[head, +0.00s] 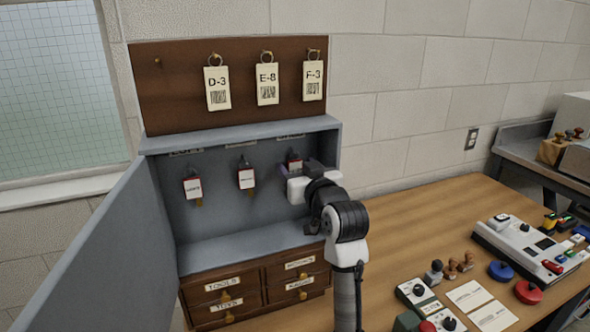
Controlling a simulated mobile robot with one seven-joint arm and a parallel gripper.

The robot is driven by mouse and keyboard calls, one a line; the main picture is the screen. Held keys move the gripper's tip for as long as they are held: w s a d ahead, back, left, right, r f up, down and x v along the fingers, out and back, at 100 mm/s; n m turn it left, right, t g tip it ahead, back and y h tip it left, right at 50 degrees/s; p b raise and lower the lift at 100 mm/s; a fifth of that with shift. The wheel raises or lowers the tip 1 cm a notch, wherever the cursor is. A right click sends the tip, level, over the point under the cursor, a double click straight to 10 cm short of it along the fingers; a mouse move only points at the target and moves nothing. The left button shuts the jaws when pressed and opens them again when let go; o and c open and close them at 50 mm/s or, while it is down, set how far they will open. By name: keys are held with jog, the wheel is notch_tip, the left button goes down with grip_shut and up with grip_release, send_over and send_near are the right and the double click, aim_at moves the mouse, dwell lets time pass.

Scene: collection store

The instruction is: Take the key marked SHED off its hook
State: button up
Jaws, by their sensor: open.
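Three keys with red-edged white tags hang from hooks inside an open grey key cabinet (215,235): a left key (193,188), a middle key (246,179) and a right key (295,164). The tag writing and the labels above the hooks are too small to read, so I cannot tell which is SHED. My gripper (290,174) is open at the cabinet's right side, just in front of the right key. It hides the lower part of that key. I cannot tell whether the fingers touch it.
The cabinet door (110,255) stands open at the left. Tags D-3, E-8 and F-3 hang on a brown board (180,95) above. Small labelled drawers (225,300) sit below. Stamps and a white device (525,250) occupy the table's right; its middle (420,225) is clear.

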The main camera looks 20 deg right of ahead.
jog(key=c, duration=1.1)
jog(key=shift+o, duration=0.2)
jog(key=shift+r, duration=0.1)
jog(key=shift+r, duration=0.25)
jog(key=shift+s+f, duration=0.1)
jog(key=shift+s, duration=0.25)
jog(key=s, duration=1.7)
jog(key=shift+s+d+b, duration=0.2)
jog(key=shift+d+b, duration=0.1)
jog(key=shift+b, duration=0.1)
jog(key=shift+r, duration=0.25)
jog(key=shift+r+p, duration=0.25)
jog(key=shift+p, duration=0.15)
